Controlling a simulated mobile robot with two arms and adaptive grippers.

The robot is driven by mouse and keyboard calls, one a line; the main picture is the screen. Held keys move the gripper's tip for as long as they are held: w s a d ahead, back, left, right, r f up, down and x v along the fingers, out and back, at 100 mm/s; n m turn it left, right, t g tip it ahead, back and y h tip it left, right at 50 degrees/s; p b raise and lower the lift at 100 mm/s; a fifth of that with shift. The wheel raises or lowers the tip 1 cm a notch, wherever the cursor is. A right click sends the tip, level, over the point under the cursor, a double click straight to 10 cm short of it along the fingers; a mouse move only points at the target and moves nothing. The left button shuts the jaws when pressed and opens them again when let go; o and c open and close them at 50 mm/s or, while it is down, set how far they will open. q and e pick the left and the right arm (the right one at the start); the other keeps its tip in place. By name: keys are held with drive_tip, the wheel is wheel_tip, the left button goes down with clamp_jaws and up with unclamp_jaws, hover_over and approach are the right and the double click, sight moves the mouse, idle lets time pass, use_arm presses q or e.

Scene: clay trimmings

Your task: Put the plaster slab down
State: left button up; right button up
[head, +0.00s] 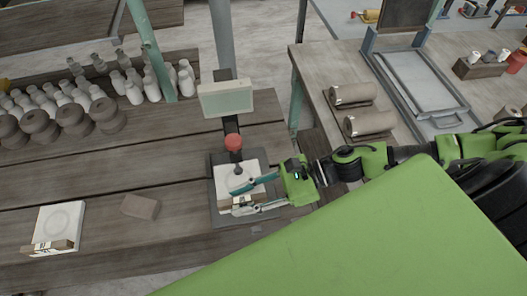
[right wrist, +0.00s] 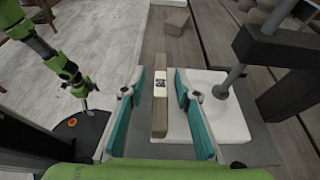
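A white plaster slab (head: 228,172) lies flat on the dark grey base plate (head: 218,215) of a stand with a red knob (head: 233,142). A wooden strip with a printed label (right wrist: 160,115) runs along the slab's near edge. My right gripper (head: 246,194) is open, with its teal fingers (right wrist: 159,110) on either side of the strip and visible gaps between. Part of the slab also shows in the right wrist view (right wrist: 228,118). My left gripper (right wrist: 87,88) shows small in the right wrist view; its finger state is unclear.
A second white slab with a round mark (head: 60,222) and labelled strip lies at the left of the bench. A brown block (head: 140,206) lies between the slabs. Several white bottles and dark round pieces (head: 103,116) stand behind. The bench between block and stand is clear.

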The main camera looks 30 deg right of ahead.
drive_tip(key=shift+r, duration=0.2)
drive_tip(key=shift+s+d+f, duration=0.1)
drive_tip(key=shift+d, duration=0.25)
drive_tip(key=b+v, duration=0.1)
drive_tip(key=v, duration=0.4)
drive_tip(key=p+v, duration=0.1)
drive_tip(key=v, duration=0.5)
drive_tip(key=shift+d, duration=0.1)
drive_tip(key=shift+r, duration=0.25)
